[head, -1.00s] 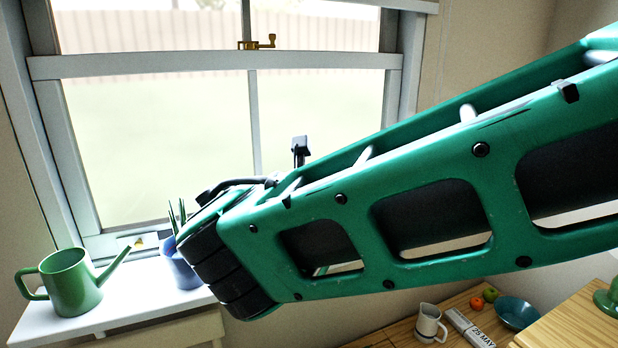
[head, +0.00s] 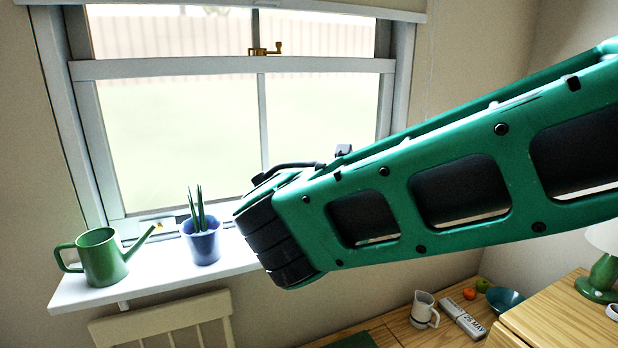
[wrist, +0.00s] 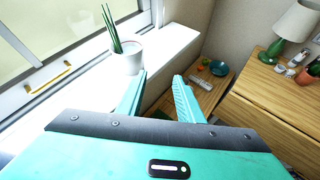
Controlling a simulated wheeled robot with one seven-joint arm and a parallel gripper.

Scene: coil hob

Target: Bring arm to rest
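My gripper (wrist: 160,78) shows in the wrist view with its two teal fingers apart. It is open, and nothing is held between the fingers. It is in the air near the windowsill, with the potted plant (wrist: 126,57) ahead and to the left and the wooden table beyond and below. In the head view my green arm crosses from the right edge to the middle, and my gripper cannot be made out there.
The windowsill (head: 150,278) holds a green watering can (head: 103,258) and a potted plant (head: 203,245). A chair (head: 165,322) stands below it.

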